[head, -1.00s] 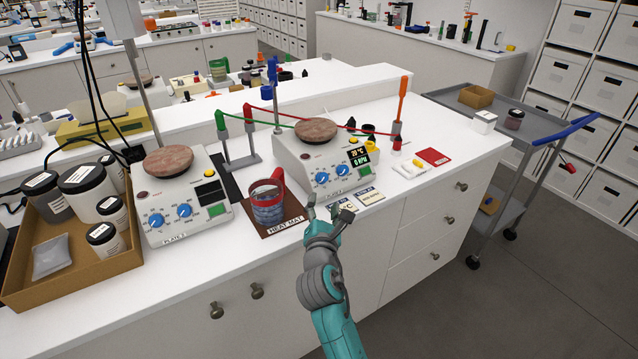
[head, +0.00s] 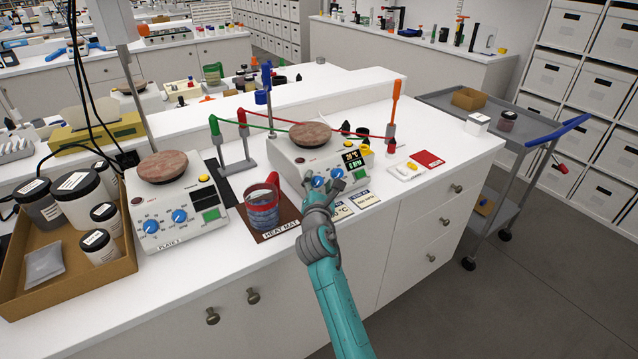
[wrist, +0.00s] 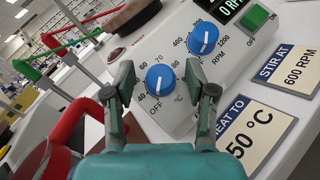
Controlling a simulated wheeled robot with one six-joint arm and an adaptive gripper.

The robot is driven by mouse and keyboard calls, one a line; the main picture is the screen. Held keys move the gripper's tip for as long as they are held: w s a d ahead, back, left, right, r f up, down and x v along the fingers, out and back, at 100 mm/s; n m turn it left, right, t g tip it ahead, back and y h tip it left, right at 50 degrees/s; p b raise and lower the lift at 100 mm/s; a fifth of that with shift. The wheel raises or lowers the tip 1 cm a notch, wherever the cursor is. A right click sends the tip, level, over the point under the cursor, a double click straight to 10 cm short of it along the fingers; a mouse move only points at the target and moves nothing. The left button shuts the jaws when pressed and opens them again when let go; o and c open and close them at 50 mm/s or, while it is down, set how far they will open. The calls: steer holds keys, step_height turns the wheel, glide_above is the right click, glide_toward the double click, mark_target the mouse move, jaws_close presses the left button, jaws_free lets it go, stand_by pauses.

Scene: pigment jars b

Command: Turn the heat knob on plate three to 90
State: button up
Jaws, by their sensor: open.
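The right-hand hotplate (head: 290,165) is white with a round brown top; its name label is hidden behind my gripper in the head view. In the wrist view, its blue heat knob (wrist: 160,77) has a white line that appears to point toward OFF. The stir knob (wrist: 203,38) is up and to the right of it. My gripper (wrist: 167,86) is open, with one finger on each side of the heat knob; I cannot tell whether they touch it. In the head view my gripper (head: 325,184) is at the front panel and partly covers the knobs.
A red-handled mug (head: 263,210) stands on the heat mat left of my gripper. Cards reading "STIR AT 600 RPM" (wrist: 288,67) and partly hidden "50 °C" (wrist: 252,125) lie in front of the plate. Another hotplate (head: 175,218) and a box of jars (head: 110,275) are further left. Red and green cables run behind.

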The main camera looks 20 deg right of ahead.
jaws_close()
